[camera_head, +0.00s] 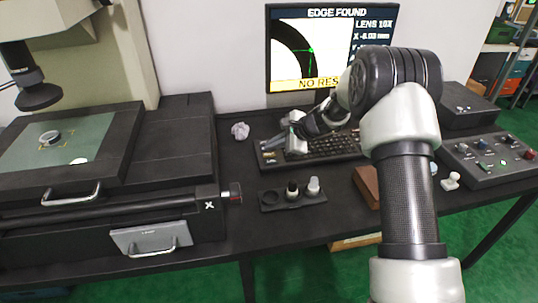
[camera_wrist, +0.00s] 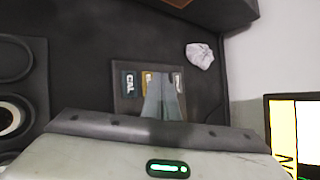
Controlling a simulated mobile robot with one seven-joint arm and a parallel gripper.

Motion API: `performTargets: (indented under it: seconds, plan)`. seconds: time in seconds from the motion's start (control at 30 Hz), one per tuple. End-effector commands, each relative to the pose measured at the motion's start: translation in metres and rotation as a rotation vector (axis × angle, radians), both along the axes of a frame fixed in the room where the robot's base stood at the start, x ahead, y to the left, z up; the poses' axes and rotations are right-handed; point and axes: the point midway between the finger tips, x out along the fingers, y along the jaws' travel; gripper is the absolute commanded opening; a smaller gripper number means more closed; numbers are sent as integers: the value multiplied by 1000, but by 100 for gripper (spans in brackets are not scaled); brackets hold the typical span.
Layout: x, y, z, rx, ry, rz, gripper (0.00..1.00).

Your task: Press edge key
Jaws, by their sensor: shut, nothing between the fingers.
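A small dark key panel (camera_wrist: 120,92) lies under my gripper in the wrist view. It bears a dark key with white lettering (camera_wrist: 129,83), a yellow key (camera_wrist: 147,79) and a pale key (camera_wrist: 178,82). The yellow key's lettering is mostly hidden by the fingers, so I cannot read which one is the edge key. My gripper (camera_wrist: 164,84) is shut and empty, with its fingertips over the panel between the yellow and pale keys. I cannot tell if they touch. In the head view my gripper (camera_head: 276,146) is at the keyboard's left end.
The monitor (camera_head: 300,50) reads "EDGE FOUND" with a yellow "NO RES" band, partly behind my arm. A black keyboard (camera_head: 335,148) lies before it. Crumpled paper (camera_head: 240,130), a lens holder (camera_head: 270,197), a control box (camera_head: 490,158) and the measuring stage (camera_head: 120,150) stand around.

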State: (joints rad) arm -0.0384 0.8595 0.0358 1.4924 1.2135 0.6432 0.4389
Motion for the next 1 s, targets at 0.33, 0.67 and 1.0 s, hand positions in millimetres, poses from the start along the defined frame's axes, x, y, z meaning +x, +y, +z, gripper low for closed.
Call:
performTargets:
  seconds: [0.33, 0.67, 1.0]
  plan:
    - [0, 0, 0, 0, 0, 0, 0]
    - [0, 0, -9, 0, 1, -1, 0]
    - [0, 0, -9, 0, 0, 0, 0]
